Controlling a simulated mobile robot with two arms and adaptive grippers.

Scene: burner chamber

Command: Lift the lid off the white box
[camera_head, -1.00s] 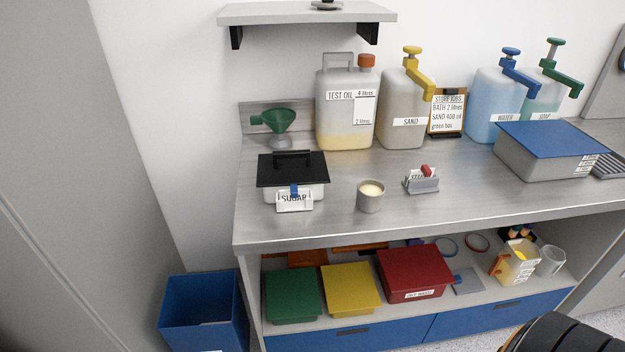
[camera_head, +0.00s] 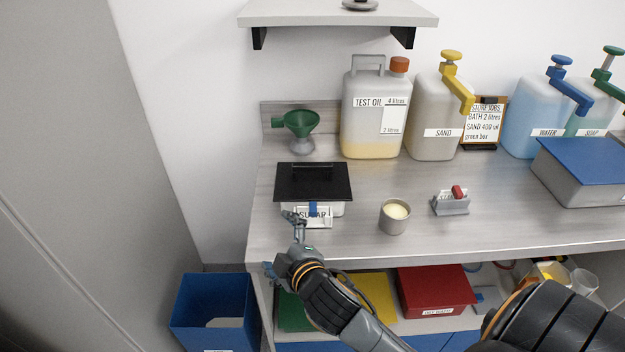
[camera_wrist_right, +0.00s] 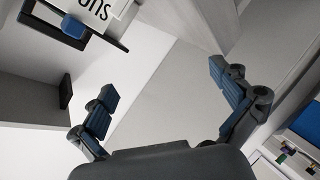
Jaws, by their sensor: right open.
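The white box (camera_head: 340,209) sits on the bench at the left, with a flat black lid (camera_head: 325,192) on top and a dark handle bar (camera_head: 312,172) across the lid. A blue tab and a SUGAR label (camera_head: 319,221) are on its front. My right gripper (camera_head: 282,246) is open and empty, in front of the box by the bench's front left corner. One finger overlaps the label in the head view; I cannot tell whether it touches. The right wrist view shows my open fingers (camera_wrist_right: 163,88) apart, with the label (camera_wrist_right: 100,9) at upper left. My left gripper is not in view.
A shelf (camera_head: 340,14) hangs above. A blue bin (camera_head: 212,312) is below left.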

